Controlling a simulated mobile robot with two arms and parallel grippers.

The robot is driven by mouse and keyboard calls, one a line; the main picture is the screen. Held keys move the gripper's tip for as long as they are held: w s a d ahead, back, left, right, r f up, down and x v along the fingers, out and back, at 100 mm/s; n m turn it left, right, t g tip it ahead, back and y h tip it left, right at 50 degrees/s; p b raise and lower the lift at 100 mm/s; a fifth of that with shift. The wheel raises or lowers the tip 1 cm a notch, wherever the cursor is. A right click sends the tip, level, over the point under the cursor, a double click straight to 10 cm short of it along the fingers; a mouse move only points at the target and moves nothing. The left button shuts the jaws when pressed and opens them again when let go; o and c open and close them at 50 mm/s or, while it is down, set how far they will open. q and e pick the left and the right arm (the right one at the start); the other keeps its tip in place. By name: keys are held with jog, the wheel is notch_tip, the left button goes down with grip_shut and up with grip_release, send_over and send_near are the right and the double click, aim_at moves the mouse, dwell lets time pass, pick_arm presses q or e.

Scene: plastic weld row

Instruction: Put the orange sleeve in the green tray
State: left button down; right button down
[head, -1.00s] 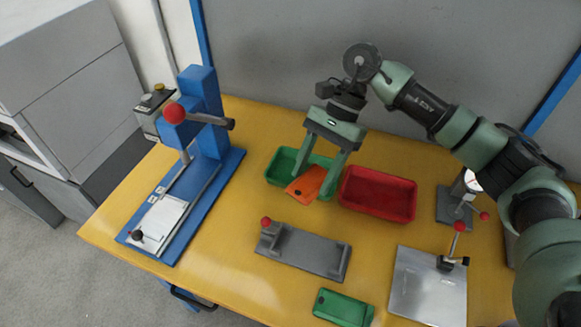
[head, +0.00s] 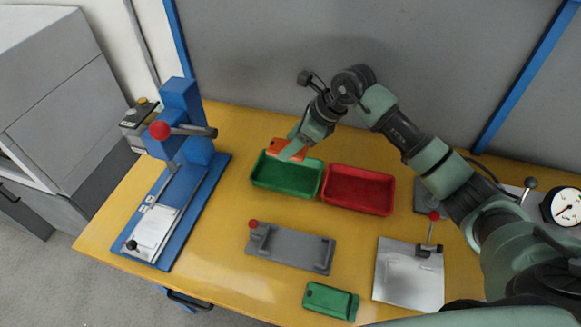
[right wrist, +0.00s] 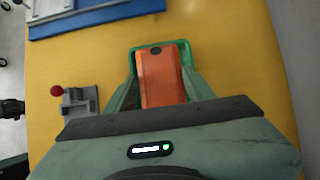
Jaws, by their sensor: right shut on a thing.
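The orange sleeve (head: 284,146) is between the fingers of my right gripper (head: 290,150), which is shut on it. In the head view it shows over the far edge of the green tray (head: 287,189), partly hidden by the gripper. In the right wrist view, the sleeve (right wrist: 161,78) lies between the two fingers, with the green tray's rim (right wrist: 141,46) showing around its far end. The tray's visible inside looks empty. I cannot tell the exact height of the sleeve over the tray. My left gripper is not in view.
A red tray (head: 358,190) stands right beside the green one. A blue press (head: 188,165) is at the left. A grey fixture (head: 290,248), a green part (head: 331,300) and a metal plate with a clamp (head: 409,275) are nearer the front. Yellow table shows between them.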

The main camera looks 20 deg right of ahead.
notch_tip(320, 180, down, 10)
jog(key=shift+f+p, duration=0.15)
jog(key=shift+p, duration=0.55)
jog(key=shift+f, duration=0.25)
jog(key=c, duration=0.6)
grip_release()
jog(key=shift+o, duration=0.2)
jog(key=b+v, duration=0.2)
jog(key=v, duration=1)
jog(key=shift+b, duration=0.4)
